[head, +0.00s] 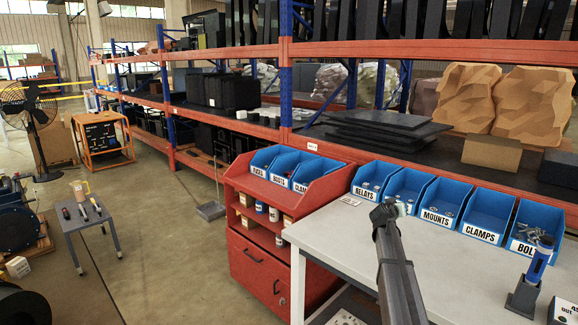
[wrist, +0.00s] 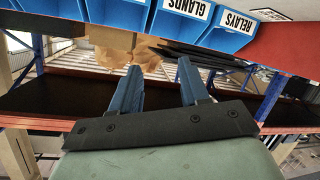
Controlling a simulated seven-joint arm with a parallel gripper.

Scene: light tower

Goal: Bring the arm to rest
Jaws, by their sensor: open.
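My arm (head: 394,265) rises from the bottom edge in the head view, over the grey worktop, and its far end is in front of the blue RELAYS bin (head: 368,181). The fingers cannot be made out clearly there. In the wrist view my gripper (wrist: 158,68) shows two blue-grey fingers standing apart with nothing between them. That view is upside down. The RELAYS bin (wrist: 240,22) and GLANDS bin (wrist: 185,12) are at its top, beyond the fingers. No light tower can be made out.
Blue bins, including MOUNTS (head: 440,204), CLAMPS (head: 486,215) and BOLTS (head: 535,230), line the back of the worktop (head: 335,232). A blue-handled tool (head: 540,258) stands in a dark holder at right. A red cabinet (head: 255,262) adjoins at left. Tall shelving (head: 400,50) stands behind.

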